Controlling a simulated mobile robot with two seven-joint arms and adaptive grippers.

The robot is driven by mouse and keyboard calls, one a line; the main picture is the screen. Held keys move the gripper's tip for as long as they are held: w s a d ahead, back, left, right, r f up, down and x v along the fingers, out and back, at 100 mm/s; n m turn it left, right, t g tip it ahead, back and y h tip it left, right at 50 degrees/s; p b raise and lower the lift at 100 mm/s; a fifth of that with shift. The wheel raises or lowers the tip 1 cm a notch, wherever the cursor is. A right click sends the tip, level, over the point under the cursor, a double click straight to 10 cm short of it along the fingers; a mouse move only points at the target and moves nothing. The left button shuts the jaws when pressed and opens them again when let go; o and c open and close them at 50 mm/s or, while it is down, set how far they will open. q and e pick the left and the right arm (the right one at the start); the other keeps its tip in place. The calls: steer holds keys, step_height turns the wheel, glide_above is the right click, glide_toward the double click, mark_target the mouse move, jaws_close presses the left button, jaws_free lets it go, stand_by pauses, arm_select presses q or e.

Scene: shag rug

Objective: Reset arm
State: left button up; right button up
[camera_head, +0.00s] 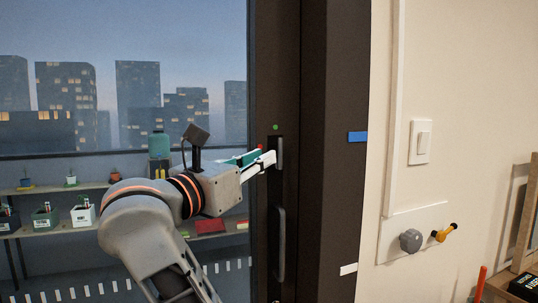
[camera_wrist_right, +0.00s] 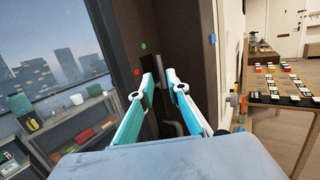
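My right gripper (camera_head: 262,160) is at the dark frame of a glazed sliding door or window. Its white and teal fingers point at a small upper grey handle (camera_head: 280,153) in a recess. In the right wrist view the two fingers (camera_wrist_right: 159,78) stand apart, with the dark frame visible between them. I see nothing clearly clamped, and cannot tell whether a fingertip touches the handle. My grey right arm reaches up from the bottom of the head view. My left gripper is not in view.
A longer vertical handle (camera_head: 279,245) sits lower on the dark frame (camera_head: 342,215). To the right, the pale wall carries a light switch (camera_head: 421,141) and a plate with a grey knob (camera_head: 411,240). Shelves (camera_head: 60,229) with pots and boxes show behind the glass.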

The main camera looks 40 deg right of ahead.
steer(key=shift+s+a, duration=0.2)
steer(key=shift+a, duration=0.25)
